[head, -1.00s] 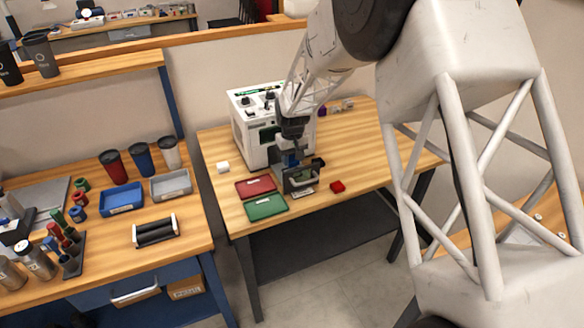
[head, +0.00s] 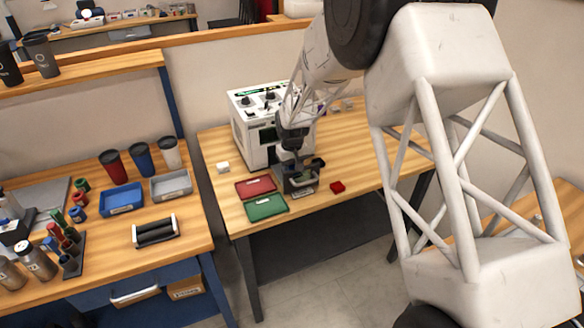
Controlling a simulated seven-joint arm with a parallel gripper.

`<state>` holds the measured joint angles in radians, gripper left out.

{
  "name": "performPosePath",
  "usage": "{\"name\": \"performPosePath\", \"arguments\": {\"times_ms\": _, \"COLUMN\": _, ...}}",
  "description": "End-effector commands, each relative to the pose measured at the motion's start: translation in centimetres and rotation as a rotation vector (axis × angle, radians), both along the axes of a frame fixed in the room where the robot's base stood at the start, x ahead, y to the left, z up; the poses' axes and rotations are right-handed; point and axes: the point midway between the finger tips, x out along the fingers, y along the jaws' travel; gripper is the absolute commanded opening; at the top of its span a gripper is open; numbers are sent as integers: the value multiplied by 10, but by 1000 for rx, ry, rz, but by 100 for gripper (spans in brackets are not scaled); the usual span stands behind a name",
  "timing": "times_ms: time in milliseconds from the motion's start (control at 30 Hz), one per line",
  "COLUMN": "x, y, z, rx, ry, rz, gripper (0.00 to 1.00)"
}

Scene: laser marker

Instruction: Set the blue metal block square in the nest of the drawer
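The white laser marker (head: 245,130) stands on the right-hand wooden table. Its dark drawer (head: 300,187) is pulled out at the front. My gripper (head: 292,162) points down at the drawer, close above or in it. The fingertips are small and dark, so I cannot tell whether they are open or shut. I cannot make out the blue metal block now; the gripper or drawer wall may hide it. The nest inside the drawer is hidden too.
A red tray (head: 256,187) and a green tray (head: 267,208) lie left of the drawer. The table's right part is mostly clear.

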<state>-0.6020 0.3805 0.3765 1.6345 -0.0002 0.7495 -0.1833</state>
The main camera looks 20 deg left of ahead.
Motion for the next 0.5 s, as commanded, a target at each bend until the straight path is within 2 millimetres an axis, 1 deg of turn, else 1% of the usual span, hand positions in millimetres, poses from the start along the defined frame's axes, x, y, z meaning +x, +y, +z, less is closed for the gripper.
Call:
{"name": "performPosePath", "arguments": {"times_ms": 200, "x": 0, "y": 0, "z": 0, "rx": 0, "ry": 0, "rz": 0, "gripper": 17}}
{"name": "performPosePath", "arguments": {"times_ms": 500, "x": 0, "y": 0, "z": -8, "rx": -1, "ry": 1, "rz": 0, "gripper": 17}}
